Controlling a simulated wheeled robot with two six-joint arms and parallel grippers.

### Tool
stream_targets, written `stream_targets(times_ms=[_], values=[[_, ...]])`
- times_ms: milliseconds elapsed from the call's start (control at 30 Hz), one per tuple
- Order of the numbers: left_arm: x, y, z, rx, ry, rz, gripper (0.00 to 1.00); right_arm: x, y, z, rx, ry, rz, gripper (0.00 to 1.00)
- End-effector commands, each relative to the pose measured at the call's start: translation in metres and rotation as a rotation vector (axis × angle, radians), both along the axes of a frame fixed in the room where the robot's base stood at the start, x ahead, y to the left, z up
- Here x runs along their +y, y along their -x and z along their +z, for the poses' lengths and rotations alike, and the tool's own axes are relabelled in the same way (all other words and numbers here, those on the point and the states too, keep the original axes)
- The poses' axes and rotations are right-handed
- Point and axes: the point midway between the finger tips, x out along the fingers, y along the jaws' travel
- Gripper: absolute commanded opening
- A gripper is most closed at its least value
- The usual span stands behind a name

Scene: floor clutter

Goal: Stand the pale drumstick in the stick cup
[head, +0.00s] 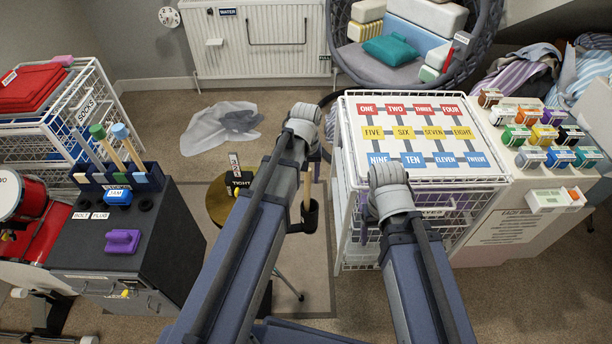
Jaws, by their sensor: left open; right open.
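A dark blue holder (118,186) with a white label stands on the grey cabinet at the left. A green-headed stick (107,144) and a blue-headed stick (128,147), both with pale wooden shafts, stand tilted in it. A pale wooden stick (307,190) stands upright at a small black cup (304,217) beside my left arm. Its lower end is hidden, and I cannot tell which stick is the task's drumstick. My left arm reaches up the middle and my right arm lies right of it.
A black-and-yellow round top (225,198) stands in the middle. A number board (350,150) covers a wire rack at right. Cloth (220,128) lies on the floor.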

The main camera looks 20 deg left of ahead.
Motion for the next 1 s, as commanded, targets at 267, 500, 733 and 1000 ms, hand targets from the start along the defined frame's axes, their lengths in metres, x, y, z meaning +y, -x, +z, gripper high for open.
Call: stream_targets(times_ms=[267,500,733,1000], values=[[0.0,0.0,0.035,0.0,0.0,0.0,0.59,0.0,0.0,0.035,0.0,0.0,0.0,0.72],[0.0,0.0,0.066,0.0,0.0,0.0,0.59,0.0,0.0,0.066,0.0,0.0,0.0,0.72],[0.0,0.0,0.074,0.0,0.0,0.0,0.59,0.0,0.0,0.074,0.0,0.0,-0.001,0.72],[0.0,0.0,0.073,0.0,0.0,0.0,0.59,0.0,0.0,0.073,0.0,0.0,-0.001,0.72]])
